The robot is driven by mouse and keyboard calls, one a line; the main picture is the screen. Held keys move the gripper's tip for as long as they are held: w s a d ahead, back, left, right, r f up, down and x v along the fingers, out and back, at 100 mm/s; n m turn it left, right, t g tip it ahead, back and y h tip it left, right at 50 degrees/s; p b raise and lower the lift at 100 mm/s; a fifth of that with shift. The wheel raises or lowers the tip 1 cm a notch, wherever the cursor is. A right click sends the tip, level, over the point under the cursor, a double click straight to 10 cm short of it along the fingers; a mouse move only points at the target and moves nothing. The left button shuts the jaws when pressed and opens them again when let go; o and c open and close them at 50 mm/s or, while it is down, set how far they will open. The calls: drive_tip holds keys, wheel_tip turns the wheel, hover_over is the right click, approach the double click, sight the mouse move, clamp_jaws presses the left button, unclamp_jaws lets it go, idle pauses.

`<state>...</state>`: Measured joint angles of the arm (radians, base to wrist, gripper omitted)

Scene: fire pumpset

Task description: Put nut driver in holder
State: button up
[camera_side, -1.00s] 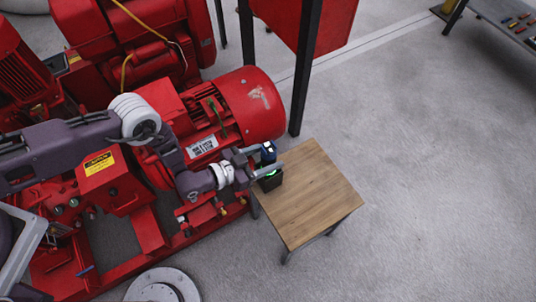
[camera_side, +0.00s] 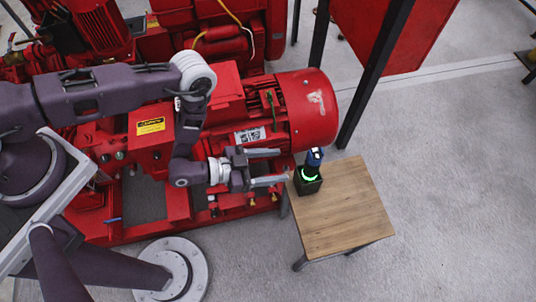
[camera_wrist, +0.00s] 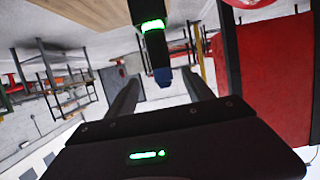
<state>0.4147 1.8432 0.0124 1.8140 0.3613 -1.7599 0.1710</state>
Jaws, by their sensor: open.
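The nut driver (camera_side: 315,157), with a blue top, stands upright in the dark holder (camera_side: 308,187) on the small wooden table. A green ring glows where the driver meets the holder. My gripper (camera_side: 282,166) is open and empty, just left of the driver and apart from it. In the wrist view, which is upside down, the driver's blue end (camera_wrist: 162,76) points down beyond and between the two open fingers (camera_wrist: 162,92). The holder (camera_wrist: 148,8) is at the top edge there, partly cut off. The driver's lower part is hidden inside the holder.
The wooden table (camera_side: 345,215) is otherwise bare. A red motor (camera_side: 305,110) and pump set stand close behind and left of it. A dark upright post (camera_side: 375,80) with a red panel rises behind the table. The floor to the right is clear.

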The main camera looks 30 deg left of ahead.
drive_tip(key=shift+a, duration=0.1)
drive_tip(key=w+a+r+n+y, duration=0.1)
drive_tip(key=w+a+r+y, duration=0.1)
drive_tip(key=w+r, duration=0.7)
drive_tip(key=w+a+r+y, duration=0.2)
drive_tip(key=w+r+y, duration=0.1)
drive_tip(key=w+r, duration=0.55)
drive_tip(key=s+a+r+n+y, duration=0.1)
drive_tip(key=s+a+r, duration=0.1)
drive_tip(key=a+r, duration=0.35)
drive_tip(key=s+a+r+n+y, duration=0.1)
drive_tip(key=a+r, duration=0.2)
drive_tip(key=r, duration=0.6)
drive_tip(key=s+a+r+n+g+y, duration=0.2)
drive_tip(key=s+a+r+n+y, duration=0.1)
drive_tip(key=s+a+r, duration=0.55)
drive_tip(key=s+a+r+n+g, duration=0.1)
drive_tip(key=s+r, duration=0.1)
drive_tip(key=s, duration=1)
drive_tip(key=s+a+r+n+g, duration=0.1)
drive_tip(key=s+n, duration=0.1)
drive_tip(key=s, duration=1)
drive_tip(key=shift+s+r+g, duration=0.3)
drive_tip(key=shift+r+g, duration=0.05)
drive_tip(key=shift+g, duration=0.05)
drive_tip(key=shift+a, duration=0.1)
